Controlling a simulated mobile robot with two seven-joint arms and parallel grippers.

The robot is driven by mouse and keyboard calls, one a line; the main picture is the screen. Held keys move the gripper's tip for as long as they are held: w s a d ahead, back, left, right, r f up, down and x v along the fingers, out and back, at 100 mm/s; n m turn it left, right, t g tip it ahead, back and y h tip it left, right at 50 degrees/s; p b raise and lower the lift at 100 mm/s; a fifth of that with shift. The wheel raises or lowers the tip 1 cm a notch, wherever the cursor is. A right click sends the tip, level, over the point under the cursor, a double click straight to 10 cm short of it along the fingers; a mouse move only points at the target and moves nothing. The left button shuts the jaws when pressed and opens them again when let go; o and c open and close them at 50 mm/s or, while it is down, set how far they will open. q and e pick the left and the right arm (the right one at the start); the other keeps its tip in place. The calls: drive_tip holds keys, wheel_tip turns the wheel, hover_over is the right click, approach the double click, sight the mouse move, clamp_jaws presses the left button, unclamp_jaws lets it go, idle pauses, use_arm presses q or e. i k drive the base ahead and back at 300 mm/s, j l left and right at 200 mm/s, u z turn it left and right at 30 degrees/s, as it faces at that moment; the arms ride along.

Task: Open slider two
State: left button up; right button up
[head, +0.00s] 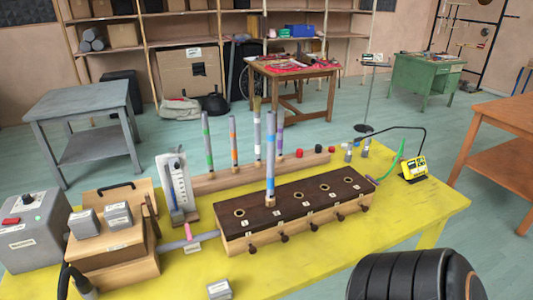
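A long wooden box (300,218) with a dark top stands on the yellow table. Its top has a row of round holes with small pale number labels, too small to read surely. Dark slider knobs stick out along its front face. The second knob from the left (284,238) sits in front of the second hole. A grey tube with blue bands (270,165) stands upright at that hole. How far each slider is pulled out is hard to tell. Neither gripper is in view.
A black ribbed form (415,276), possibly part of my arm, fills the bottom right. A wooden rack (215,182) with banded tubes stands behind the box. A small grey block (219,289) lies near the front. A yellow device (413,168) stands right. The table's front right is clear.

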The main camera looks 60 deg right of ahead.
sight(285, 238)
drive_tip(key=z, duration=1.95)
